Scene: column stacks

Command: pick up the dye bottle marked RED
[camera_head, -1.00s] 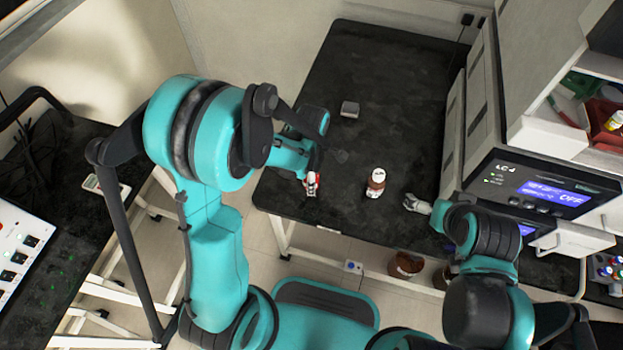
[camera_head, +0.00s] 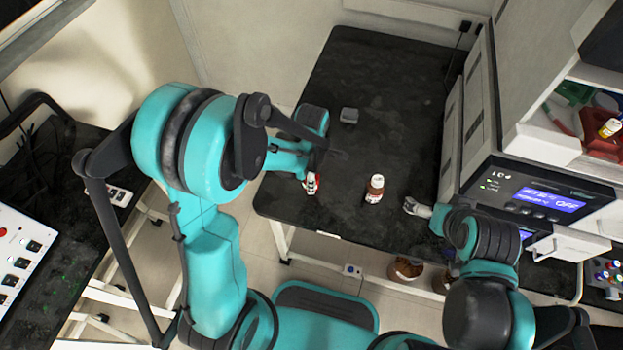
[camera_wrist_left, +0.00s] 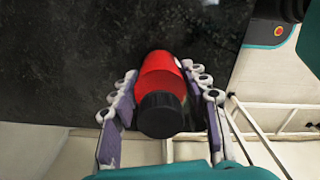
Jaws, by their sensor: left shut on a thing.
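The red dye bottle (camera_wrist_left: 160,75) has a black cap and sits between the fingers of my left gripper (camera_wrist_left: 163,108) in the left wrist view. The gripper is shut on it. No marking on the bottle can be read.
A brown bottle with a white cap and label (camera_head: 375,188) stands near the middle front of the black table (camera_head: 375,80). A small grey block (camera_head: 349,115) lies farther back. An instrument with a lit display (camera_head: 545,198) stands at the right. The back of the table is clear.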

